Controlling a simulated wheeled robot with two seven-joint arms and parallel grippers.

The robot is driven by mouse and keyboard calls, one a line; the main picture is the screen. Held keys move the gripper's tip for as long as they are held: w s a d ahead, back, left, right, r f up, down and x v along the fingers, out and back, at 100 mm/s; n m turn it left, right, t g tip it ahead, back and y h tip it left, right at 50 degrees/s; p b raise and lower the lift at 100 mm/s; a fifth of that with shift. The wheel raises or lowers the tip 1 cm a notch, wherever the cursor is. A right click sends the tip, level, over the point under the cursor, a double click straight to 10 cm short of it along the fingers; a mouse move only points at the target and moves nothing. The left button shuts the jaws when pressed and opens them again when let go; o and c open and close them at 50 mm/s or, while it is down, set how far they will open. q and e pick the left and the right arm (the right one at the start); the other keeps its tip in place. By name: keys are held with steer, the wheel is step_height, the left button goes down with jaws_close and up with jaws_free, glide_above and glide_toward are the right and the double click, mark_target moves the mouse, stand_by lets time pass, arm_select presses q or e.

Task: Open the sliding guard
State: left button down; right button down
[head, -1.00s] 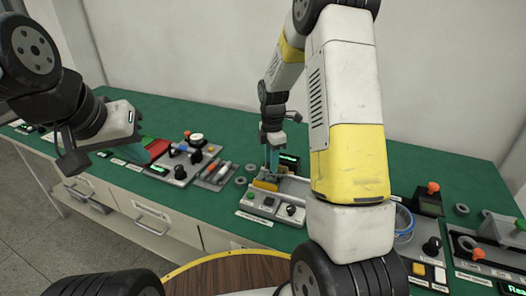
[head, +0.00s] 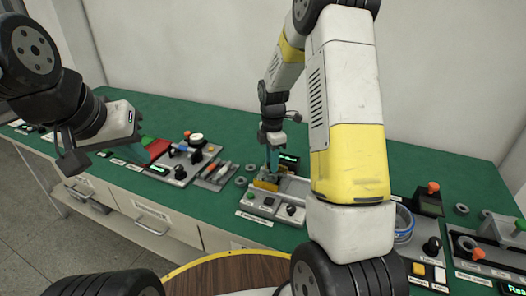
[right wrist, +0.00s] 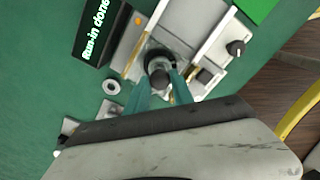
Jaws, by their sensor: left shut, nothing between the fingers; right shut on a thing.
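The station with the sliding guard (head: 291,187) stands at the middle of the green bench. In the right wrist view the guard area is a pale panel (right wrist: 194,22) with yellow edges and a dark round knob (right wrist: 159,66). My right gripper (head: 272,168) reaches down over the station. In the right wrist view its teal fingers (right wrist: 162,90) are shut on the knob, one on each side. The guard's exact position along its track is hard to tell. My left gripper (head: 138,146) is shut and empty, held above the bench at the left, away from the station.
A display (right wrist: 95,28) reading "Run-in done" stands beside the station. Other stations with knobs (head: 197,140) lie to the left, and a blue ring (head: 404,224) and more fixtures to the right. My right arm hides part of the bench.

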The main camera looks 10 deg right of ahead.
steer(key=shift+d, duration=0.1)
steer(key=s+d, duration=0.1)
steer(key=d, duration=0.1)
steer(key=s+d, duration=0.3)
steer(key=d, duration=0.2)
steer(key=shift+s, duration=0.35)
steer(key=c, duration=1.1)
jaws_free()
steer(key=shift+r, duration=0.15)
step_height(320, 180, up, 8)
steer(key=shift+f, duration=0.2)
